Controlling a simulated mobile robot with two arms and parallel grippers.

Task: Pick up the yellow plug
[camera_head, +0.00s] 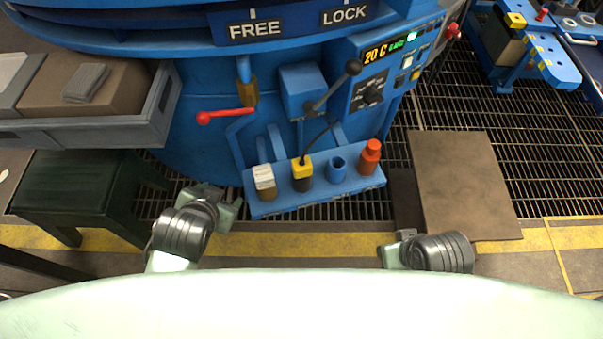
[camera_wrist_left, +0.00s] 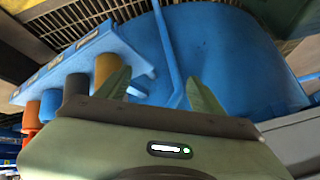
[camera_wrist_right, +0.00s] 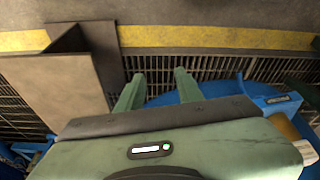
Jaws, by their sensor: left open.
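The yellow plug (camera_head: 302,167) stands upright in the blue rack (camera_head: 348,188) at the base of the furnace in the head view. It has a yellow top, a dark lower body and a black cable. What looks like its dark body (camera_wrist_left: 75,88) shows left of the fingers in the left wrist view. My left gripper (camera_head: 222,199) is open and empty, left of the rack and apart from the plug. In its wrist view the fingers (camera_wrist_left: 158,84) are spread. My right gripper (camera_head: 400,240) is right of and nearer than the rack, its fingers (camera_wrist_right: 157,82) apart and empty.
A white-topped plug (camera_head: 264,180) stands left of the yellow one. A blue socket (camera_head: 337,169) and a red-orange plug (camera_head: 369,157) stand right of it. A red-knobbed lever (camera_head: 225,115) and black-knobbed lever (camera_head: 334,88) are above. A dark green stool (camera_head: 75,180) is at left.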

